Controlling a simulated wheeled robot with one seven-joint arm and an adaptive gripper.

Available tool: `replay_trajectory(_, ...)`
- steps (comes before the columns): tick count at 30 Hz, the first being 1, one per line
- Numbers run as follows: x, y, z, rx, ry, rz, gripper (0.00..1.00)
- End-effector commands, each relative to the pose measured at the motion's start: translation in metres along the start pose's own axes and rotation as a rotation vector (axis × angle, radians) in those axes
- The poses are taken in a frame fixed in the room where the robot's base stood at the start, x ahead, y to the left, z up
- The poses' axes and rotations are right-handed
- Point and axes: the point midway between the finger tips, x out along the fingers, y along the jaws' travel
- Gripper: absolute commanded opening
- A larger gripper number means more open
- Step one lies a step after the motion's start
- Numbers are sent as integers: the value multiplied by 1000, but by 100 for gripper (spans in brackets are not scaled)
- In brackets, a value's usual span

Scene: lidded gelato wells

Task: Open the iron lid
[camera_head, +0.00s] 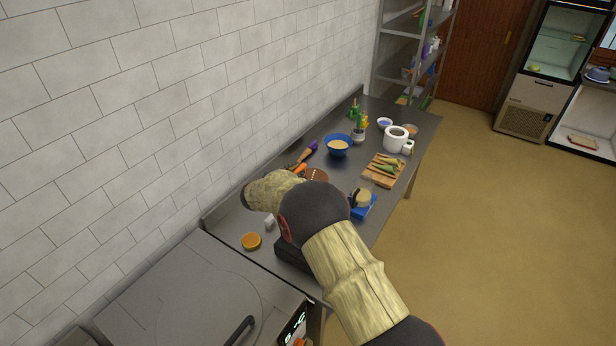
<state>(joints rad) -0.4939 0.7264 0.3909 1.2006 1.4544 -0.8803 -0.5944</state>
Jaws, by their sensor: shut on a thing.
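A round grey lid (195,305) lies flat in the steel top of a unit (130,300) at the lower left of the head view. It looks closed, and its lower edge is cut off by the frame. A black bar handle (240,331) stands on its right part, with nothing seen holding it. My arm rises from the bottom right and bends over the counter. I cannot see my gripper, so I cannot tell its place relative to the lid.
A lit control panel (295,325) is on the unit's front. Behind, a steel counter (230,222) holds an orange-topped round item (251,241), a blue bowl (338,146), a cutting board (383,170) and a white pot (395,138). A brick wall bounds the left; the right floor is clear.

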Motion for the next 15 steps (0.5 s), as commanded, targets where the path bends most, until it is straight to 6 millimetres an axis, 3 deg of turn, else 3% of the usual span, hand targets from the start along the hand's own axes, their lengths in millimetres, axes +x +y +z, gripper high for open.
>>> replay_trajectory(6,1,-25,3,2,0,-3,0)
replay_trajectory(15,2,-35,6,2,0,-3,0)
